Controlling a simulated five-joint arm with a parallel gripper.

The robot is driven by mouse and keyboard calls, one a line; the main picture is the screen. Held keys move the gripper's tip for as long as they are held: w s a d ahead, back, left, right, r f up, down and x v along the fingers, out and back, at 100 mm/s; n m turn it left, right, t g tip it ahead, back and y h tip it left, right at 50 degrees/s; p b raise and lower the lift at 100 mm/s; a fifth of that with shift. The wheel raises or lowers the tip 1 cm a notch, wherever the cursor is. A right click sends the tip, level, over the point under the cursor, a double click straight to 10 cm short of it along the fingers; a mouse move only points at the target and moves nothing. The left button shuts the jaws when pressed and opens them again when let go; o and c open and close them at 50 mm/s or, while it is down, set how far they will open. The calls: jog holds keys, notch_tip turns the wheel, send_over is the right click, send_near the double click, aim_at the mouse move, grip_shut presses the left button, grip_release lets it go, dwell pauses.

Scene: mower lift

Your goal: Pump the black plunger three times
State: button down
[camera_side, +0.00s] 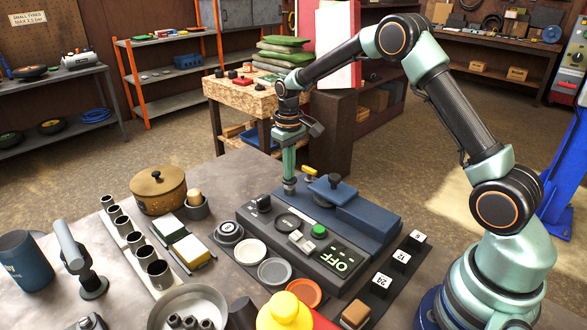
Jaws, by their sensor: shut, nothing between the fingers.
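A dark grey control unit (262,250) with a blue section (368,222) sits on the work table. A dark round knob (335,180) stands on a blue plate near its back edge. A black round disc (288,221) is on its top face. I cannot tell for sure which of these is the black plunger. My gripper (289,190) points straight down and is shut and empty. It is at the unit's back edge, left of the knob. Whether its tip touches anything is too small to tell.
A green button (319,230) and an OFF display (342,262) are on the unit. A yellow lever (310,170) is close to my gripper. Number blocks (381,281) line the right. Table room behind the cup is clear.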

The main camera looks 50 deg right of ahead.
jog(key=shift+f, duration=0.4)
jog(key=shift+r, duration=2.9)
